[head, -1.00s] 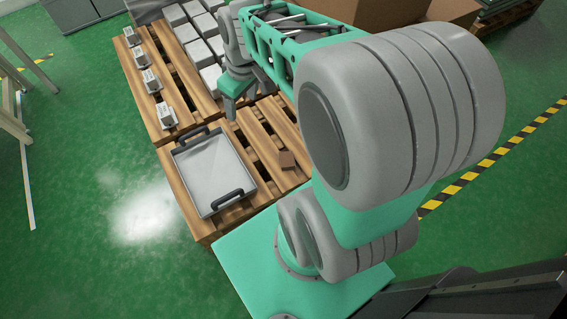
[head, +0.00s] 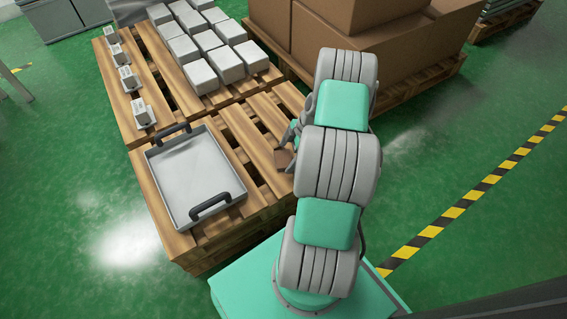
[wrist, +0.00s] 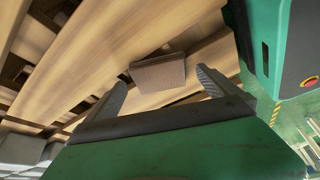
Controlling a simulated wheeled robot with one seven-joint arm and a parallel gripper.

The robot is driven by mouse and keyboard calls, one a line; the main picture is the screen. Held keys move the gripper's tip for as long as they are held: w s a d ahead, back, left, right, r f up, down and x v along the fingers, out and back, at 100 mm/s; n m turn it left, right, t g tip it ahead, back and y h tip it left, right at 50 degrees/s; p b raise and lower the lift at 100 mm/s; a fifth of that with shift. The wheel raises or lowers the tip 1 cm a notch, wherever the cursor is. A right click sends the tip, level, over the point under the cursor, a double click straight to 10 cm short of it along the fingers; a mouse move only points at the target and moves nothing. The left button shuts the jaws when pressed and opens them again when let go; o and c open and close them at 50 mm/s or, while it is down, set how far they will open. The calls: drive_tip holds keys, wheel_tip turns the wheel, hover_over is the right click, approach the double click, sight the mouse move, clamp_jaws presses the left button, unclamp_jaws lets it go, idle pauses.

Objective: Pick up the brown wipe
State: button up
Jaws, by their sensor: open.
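The brown wipe (wrist: 158,73) is a small brown block-like piece lying on the pallet's wooden slats. In the wrist view it lies just beyond and between the two fingertips of my gripper (wrist: 160,85), which is open and empty. In the head view the wipe (head: 284,158) shows on the near pallet, right of the tray. My gripper (head: 290,140) is beside it there, partly hidden behind my arm.
A grey metal tray (head: 240,193) with black handles sits on the near pallet (head: 262,125). Several grey blocks (head: 200,76) stand on the far pallet, with small labelled items (head: 143,112) along its left. Cardboard boxes (head: 420,50) stand at the back right.

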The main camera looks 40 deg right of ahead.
sight(287, 159)
drive_tip(key=shift+w+a+f, duration=0.1)
drive_tip(key=shift+a+f, duration=0.05)
drive_tip(key=shift+f, duration=0.45)
drive_tip(key=shift+c, duration=0.6)
drive_tip(key=shift+r, duration=0.1)
drive_tip(key=c, duration=1.4)
drive_tip(key=shift+r+p, duration=0.4)
drive_tip(key=shift+r, duration=0.2)
drive_tip(key=r, duration=0.1)
drive_tip(key=r+p, duration=0.1)
drive_tip(key=r, duration=0.1)
drive_tip(key=shift+s+p, duration=0.25)
drive_tip(key=shift+p, duration=0.1)
drive_tip(key=s+r+p, duration=0.1)
drive_tip(key=s+r, duration=0.2)
drive_tip(key=s, duration=0.1)
drive_tip(key=s+r+p, duration=0.2)
drive_tip(key=s+r, duration=0.1)
drive_tip(key=s, duration=0.2)
drive_tip(key=s+a+r+p, duration=0.1)
drive_tip(key=s+r, duration=0.1)
drive_tip(key=s, duration=0.2)
drive_tip(key=shift+s+r+p, duration=0.25)
drive_tip(key=shift+r+p, duration=0.05)
drive_tip(key=shift+r, duration=0.1)
